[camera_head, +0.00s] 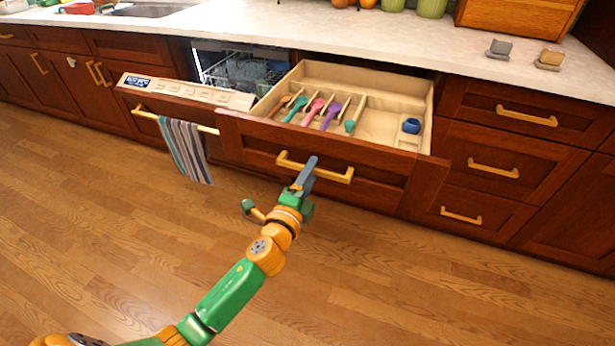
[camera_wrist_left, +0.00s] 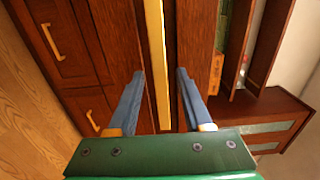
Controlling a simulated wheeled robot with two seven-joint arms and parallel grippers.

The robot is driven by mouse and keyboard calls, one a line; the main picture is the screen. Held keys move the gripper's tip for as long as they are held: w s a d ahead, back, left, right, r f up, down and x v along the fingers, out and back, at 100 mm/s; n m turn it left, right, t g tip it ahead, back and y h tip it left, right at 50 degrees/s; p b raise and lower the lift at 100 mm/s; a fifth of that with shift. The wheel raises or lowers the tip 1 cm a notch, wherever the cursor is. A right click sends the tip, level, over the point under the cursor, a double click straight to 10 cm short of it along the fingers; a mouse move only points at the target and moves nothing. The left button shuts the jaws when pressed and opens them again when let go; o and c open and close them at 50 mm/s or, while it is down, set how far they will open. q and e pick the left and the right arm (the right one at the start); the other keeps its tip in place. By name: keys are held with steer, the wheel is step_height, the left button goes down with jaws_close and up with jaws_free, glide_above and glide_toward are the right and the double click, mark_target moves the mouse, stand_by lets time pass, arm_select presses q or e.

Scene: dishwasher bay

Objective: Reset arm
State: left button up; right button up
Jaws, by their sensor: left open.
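My left arm comes in from the bottom left in the head view. My left gripper (camera_head: 308,172) is at the brass handle (camera_head: 315,167) of a pulled-out drawer (camera_head: 390,185). In the left wrist view my left gripper (camera_wrist_left: 158,92) is open. Its two blue fingers stand apart, one on each side of the brass handle bar (camera_wrist_left: 157,60). I cannot tell whether either finger touches the bar. My right gripper is not in view.
The open drawer holds several coloured utensils (camera_head: 317,110) and a blue cup (camera_head: 411,126). Left of it, the dishwasher door (camera_head: 185,92) is partly open with a striped towel (camera_head: 186,150). The wooden floor (camera_head: 420,280) is clear.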

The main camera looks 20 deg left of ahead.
arm_select(q)
steer(key=s, duration=0.4)
steer(key=shift+s+a, duration=0.1)
steer(key=s+a+f+n+g, duration=0.1)
steer(key=s+f+n+g, duration=0.25)
steer(key=f, duration=0.65)
steer(key=s+a+f+n+g, duration=0.15)
steer(key=s+f, duration=0.25)
steer(key=f, duration=0.5)
steer(key=s+f+n+g, duration=0.3)
steer(key=s+f+g, duration=0.1)
steer(key=f, duration=0.6)
steer(key=s+f+n+g, duration=0.3)
steer(key=s+f, duration=0.1)
steer(key=s, duration=0.5)
steer(key=s+f+n+g, duration=0.2)
steer(key=s+f, duration=0.3)
steer(key=s, duration=0.5)
steer(key=s+f+n+g, duration=0.3)
steer(key=s+f, duration=0.1)
steer(key=s, duration=0.5)
step_height(320, 180, up, 12)
steer(key=p, duration=1.2)
steer(key=shift+w+a+r+y+p, duration=0.2)
steer(key=shift+w+a+y+p, duration=0.05)
steer(key=shift+y+p, duration=0.05)
